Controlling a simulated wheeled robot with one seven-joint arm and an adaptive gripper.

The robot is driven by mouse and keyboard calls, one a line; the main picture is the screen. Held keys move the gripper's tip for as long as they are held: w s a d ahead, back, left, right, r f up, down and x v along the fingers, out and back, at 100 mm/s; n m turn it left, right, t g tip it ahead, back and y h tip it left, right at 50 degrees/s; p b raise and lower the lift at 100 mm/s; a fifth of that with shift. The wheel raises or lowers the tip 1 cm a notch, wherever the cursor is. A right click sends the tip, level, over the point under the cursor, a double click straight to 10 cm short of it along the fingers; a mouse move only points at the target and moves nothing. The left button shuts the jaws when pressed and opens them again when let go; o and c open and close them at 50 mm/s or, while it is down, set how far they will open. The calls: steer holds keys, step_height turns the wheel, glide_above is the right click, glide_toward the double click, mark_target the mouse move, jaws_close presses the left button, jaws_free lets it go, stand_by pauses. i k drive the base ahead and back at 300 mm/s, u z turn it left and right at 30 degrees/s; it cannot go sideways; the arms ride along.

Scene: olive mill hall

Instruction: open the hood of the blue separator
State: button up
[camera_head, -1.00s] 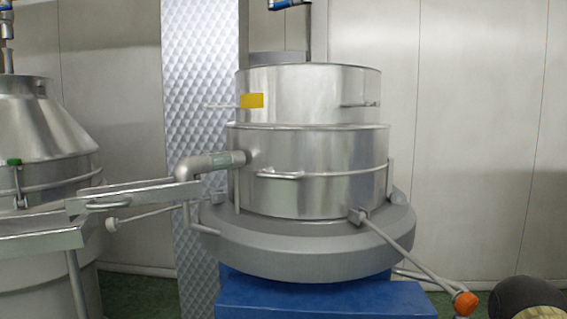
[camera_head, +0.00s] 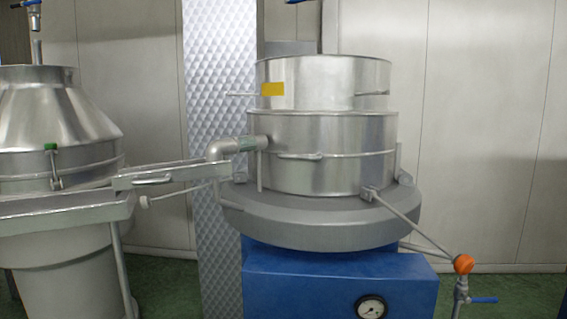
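The blue separator stands right of centre, with a blue base (camera_head: 300,285) and a round grey rim (camera_head: 300,222) above it. Its hood is a silver two-tier drum, with a wide lower drum (camera_head: 335,175) and a narrower upper drum (camera_head: 330,82) seated on it. The lower drum has a small front handle (camera_head: 300,156). The upper drum carries a yellow label (camera_head: 272,89) and side handles. No gap shows between the tiers. My gripper is not in view.
A cone-topped silver machine (camera_head: 60,125) stands at the left. A metal trough (camera_head: 165,178) runs between it and the separator. A rod with an orange knob (camera_head: 463,264) and a blue-handled valve (camera_head: 484,300) sticks out at the lower right. A patterned metal column (camera_head: 218,85) stands behind.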

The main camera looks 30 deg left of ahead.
mark_target(330, 126)
steer(key=k, duration=0.3)
steer(key=u, duration=0.95)
steer(key=i, duration=0.5)
steer(key=z, duration=0.05)
